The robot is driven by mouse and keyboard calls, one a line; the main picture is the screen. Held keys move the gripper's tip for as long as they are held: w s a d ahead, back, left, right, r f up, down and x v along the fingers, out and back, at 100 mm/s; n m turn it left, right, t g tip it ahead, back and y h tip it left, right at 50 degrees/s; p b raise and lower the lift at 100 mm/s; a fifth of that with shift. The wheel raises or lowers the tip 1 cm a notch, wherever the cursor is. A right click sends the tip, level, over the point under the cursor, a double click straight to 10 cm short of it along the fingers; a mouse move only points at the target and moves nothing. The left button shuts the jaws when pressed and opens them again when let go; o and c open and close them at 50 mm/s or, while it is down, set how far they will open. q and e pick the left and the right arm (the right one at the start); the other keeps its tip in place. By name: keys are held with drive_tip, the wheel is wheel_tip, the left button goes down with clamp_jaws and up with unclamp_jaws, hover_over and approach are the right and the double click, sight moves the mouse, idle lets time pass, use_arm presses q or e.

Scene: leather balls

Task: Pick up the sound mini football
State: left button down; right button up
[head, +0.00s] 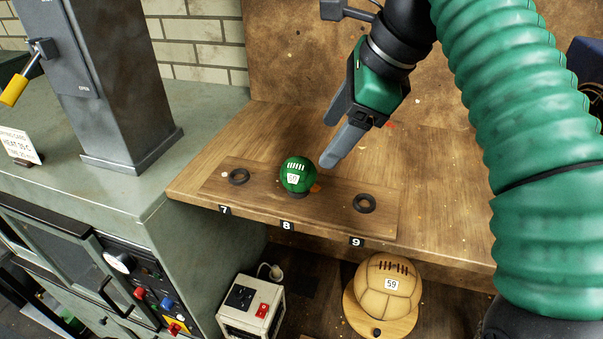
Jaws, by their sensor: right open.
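A small green mini football (297,174) with white lacing and a white number label sits on a dark ring at the spot marked 8 on the wooden board (330,211). I see no damage on its visible side; its far side is hidden. My right gripper (332,140) is open and empty. It reaches down from the upper right, with its fingertips just right of and above the green ball in the picture, apart from it. My left gripper is not in view.
A larger tan ball labelled 59 (388,288) rests on a round wooden stand below. A grey-green machine (110,180) stands left. A white switch box (252,306) is below the bench.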

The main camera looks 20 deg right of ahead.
sight(306, 165)
drive_tip(key=f, duration=0.1)
drive_tip(key=a+f, duration=0.1)
drive_tip(key=f, duration=0.1)
drive_tip(key=shift+a+f, duration=0.25)
drive_tip(key=shift+f, duration=0.1)
drive_tip(key=w+a+f, duration=0.1)
drive_tip(key=f, duration=0.1)
drive_tip(key=w+a+f, duration=0.1)
drive_tip(key=w+f, duration=0.1)
drive_tip(key=w+a+f, duration=0.1)
drive_tip(key=shift+w+a+f+p, duration=0.3)
drive_tip(key=shift+a+f, duration=0.1)
drive_tip(key=shift+s+d+f, duration=0.1)
drive_tip(key=shift+f, duration=0.15)
drive_tip(key=shift+s+d, duration=0.4)
drive_tip(key=shift+d, duration=0.3)
drive_tip(key=shift+c, duration=0.8)
drive_tip(key=shift+d, duration=0.1)
drive_tip(key=shift+c, duration=1.3)
drive_tip(key=shift+w, duration=0.1)
drive_tip(key=shift+c, duration=1.1)
drive_tip(key=shift+a, duration=0.45)
drive_tip(key=c, duration=0.6)
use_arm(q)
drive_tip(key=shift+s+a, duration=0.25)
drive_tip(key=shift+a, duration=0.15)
